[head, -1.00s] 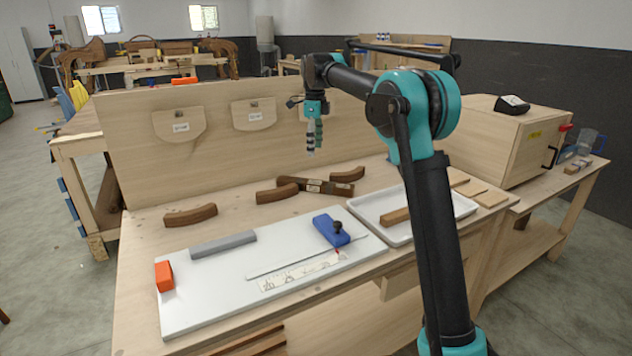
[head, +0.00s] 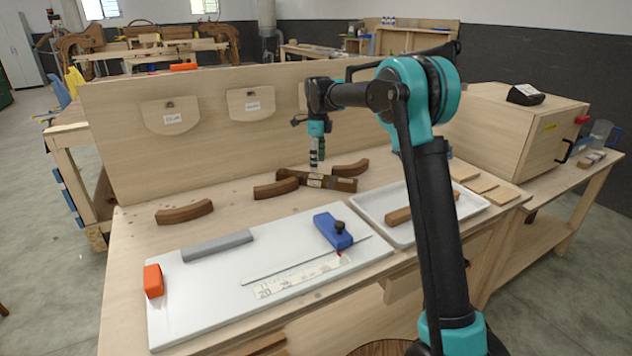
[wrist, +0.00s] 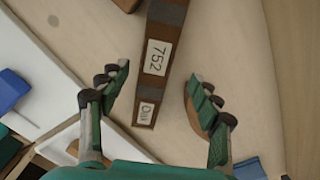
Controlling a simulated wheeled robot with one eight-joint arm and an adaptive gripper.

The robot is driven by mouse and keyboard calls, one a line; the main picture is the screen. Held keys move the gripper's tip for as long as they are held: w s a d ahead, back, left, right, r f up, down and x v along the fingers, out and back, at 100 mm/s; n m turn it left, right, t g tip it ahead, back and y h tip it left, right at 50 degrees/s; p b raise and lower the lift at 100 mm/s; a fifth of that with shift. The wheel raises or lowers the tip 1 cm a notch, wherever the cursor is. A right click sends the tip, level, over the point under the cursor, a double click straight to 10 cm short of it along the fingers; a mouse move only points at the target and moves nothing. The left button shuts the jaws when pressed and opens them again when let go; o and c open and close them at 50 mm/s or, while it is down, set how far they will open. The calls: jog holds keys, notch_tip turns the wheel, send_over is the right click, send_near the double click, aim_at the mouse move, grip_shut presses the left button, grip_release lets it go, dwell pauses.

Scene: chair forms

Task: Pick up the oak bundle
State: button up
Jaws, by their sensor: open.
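The oak bundle (head: 342,184) is a dark brown stack of strips with grey bands, lying on the workbench behind the white board. In the wrist view the bundle (wrist: 157,58) carries a label "752" and a smaller label near its end that seems to read "Oak". My gripper (head: 316,165) points down over the bundle in the head view. In the wrist view my gripper (wrist: 157,76) is open, with one finger on each side of the bundle and a gap to both sides. Whether the fingertips are down at its height is hard to tell.
Curved brown pieces (head: 184,212), (head: 276,188), (head: 351,168) lie around the bundle; one (wrist: 191,101) is beside my right finger. A white tray (head: 372,204) holds a wooden bar. A white board (head: 215,290) lies in front. An upright panel (head: 215,150) stands behind.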

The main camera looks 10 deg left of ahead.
aim_at(316, 176)
jog(key=shift+s+a+f, duration=0.1)
jog(key=shift+a+f, duration=0.1)
jog(key=shift+f, duration=1.45)
jog(key=shift+s+a+f, duration=0.1)
jog(key=shift+a+f, duration=0.05)
jog(key=shift+f, duration=1.45)
jog(key=shift+c, duration=0.4)
grip_shut()
jog(key=shift+r, duration=0.15)
